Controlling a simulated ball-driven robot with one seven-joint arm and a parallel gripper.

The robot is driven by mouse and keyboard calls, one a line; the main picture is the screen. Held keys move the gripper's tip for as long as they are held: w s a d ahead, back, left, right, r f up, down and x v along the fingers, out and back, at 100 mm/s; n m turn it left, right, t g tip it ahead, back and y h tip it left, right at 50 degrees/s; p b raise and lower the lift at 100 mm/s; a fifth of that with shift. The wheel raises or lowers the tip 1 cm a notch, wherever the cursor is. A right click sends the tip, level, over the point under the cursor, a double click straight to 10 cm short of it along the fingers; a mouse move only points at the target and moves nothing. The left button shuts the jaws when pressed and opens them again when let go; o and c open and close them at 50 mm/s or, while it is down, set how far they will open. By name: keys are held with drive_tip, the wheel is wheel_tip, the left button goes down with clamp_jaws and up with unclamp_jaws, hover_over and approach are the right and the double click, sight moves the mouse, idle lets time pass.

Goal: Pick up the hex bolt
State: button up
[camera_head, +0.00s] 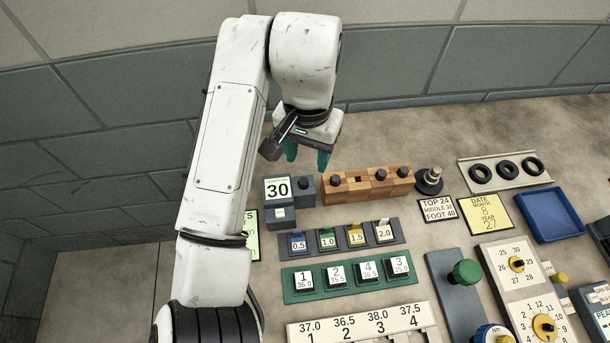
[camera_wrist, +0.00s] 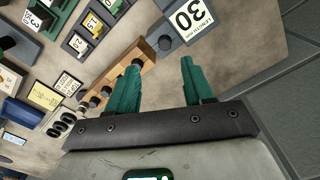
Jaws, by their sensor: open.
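I cannot make out a hex bolt for certain in either view. A small dark stepped piece with a grey upright top (camera_head: 430,180) stands behind the TOP/MIDDLE/FOOT card, but I cannot tell whether it is a bolt. My gripper (camera_head: 307,157) points down above the back of the bench, behind the block marked 30 (camera_head: 278,189). Its two teal fingers are apart with nothing between them, as the wrist view (camera_wrist: 160,68) also shows.
A wooden block with black knobs (camera_head: 340,190) lies right of my gripper. Nearer are a grey rack (camera_head: 345,246) and a green rack (camera_head: 330,291) of numbered blocks. A plate with black rings (camera_head: 505,173) and an empty blue tray (camera_head: 556,214) are at right. A wall stands behind the bench.

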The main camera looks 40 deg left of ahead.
sight(304, 181)
wheel_tip(304, 181, down, 3)
drive_tip(key=shift+f, duration=0.1)
drive_tip(key=shift+s+a+f+p, duration=0.15)
drive_tip(key=shift+f+p, duration=0.1)
drive_tip(key=shift+f, duration=0.6)
drive_tip(key=shift+w+a+f+p, duration=0.1)
drive_tip(key=shift+f+p, duration=0.1)
drive_tip(key=shift+f, duration=0.7)
drive_tip(key=shift+s+a+f+p, duration=0.15)
drive_tip(key=shift+f+p, duration=0.1)
drive_tip(key=shift+f, duration=0.6)
drive_tip(key=shift+w, duration=0.1)
clamp_jaws()
